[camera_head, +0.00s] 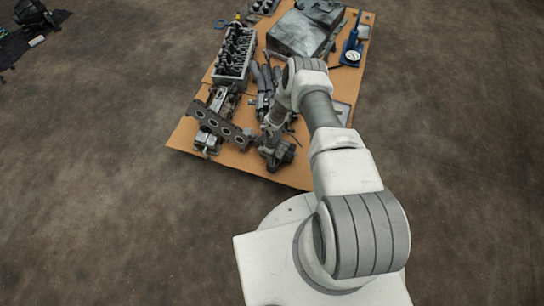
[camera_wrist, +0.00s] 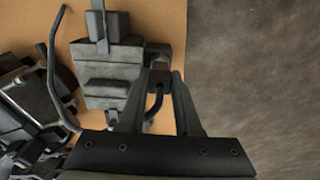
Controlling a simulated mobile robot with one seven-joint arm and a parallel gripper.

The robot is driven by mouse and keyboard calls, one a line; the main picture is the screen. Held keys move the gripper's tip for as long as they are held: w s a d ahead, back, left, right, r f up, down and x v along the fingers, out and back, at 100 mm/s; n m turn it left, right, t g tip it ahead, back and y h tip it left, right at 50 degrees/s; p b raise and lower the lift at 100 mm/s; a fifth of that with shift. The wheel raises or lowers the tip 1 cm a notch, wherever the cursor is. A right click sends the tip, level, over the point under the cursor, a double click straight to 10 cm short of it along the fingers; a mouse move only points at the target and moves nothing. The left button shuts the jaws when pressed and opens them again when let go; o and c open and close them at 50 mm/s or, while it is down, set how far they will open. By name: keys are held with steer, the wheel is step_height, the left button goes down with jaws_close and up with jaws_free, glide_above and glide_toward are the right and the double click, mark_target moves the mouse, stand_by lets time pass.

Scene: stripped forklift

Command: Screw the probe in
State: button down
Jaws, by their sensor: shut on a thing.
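My gripper (camera_wrist: 161,76) reaches over the table's near edge in the wrist view, its two fingers close together at the tips. It is shut on a small dark thing, taken to be the probe, which the fingertips mostly hide. A thin black curved piece (camera_wrist: 155,106) shows between the fingers; I cannot tell if it belongs to the probe. A grey blocky metal part (camera_wrist: 108,82) lies just left of the fingers. In the head view my gripper is over the table's near side, and the probe cannot be made out. No threaded hole is clear.
The tan table (camera_head: 237,160) is crowded. An engine head (camera_head: 234,54), a plate with round holes (camera_head: 222,127), a large grey casing (camera_head: 301,33) and a blue tool with a dial (camera_head: 352,52) lie on it. A bent grey rod (camera_wrist: 52,75) is to the left. Right of the table is open floor.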

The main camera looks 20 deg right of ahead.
steer(key=shift+r, duration=0.1)
steer(key=c, duration=0.7)
jaws_free()
step_height(320, 180, up, 17)
steer(key=p, duration=0.6)
steer(key=shift+r, duration=0.2)
steer(key=shift+w, duration=0.1)
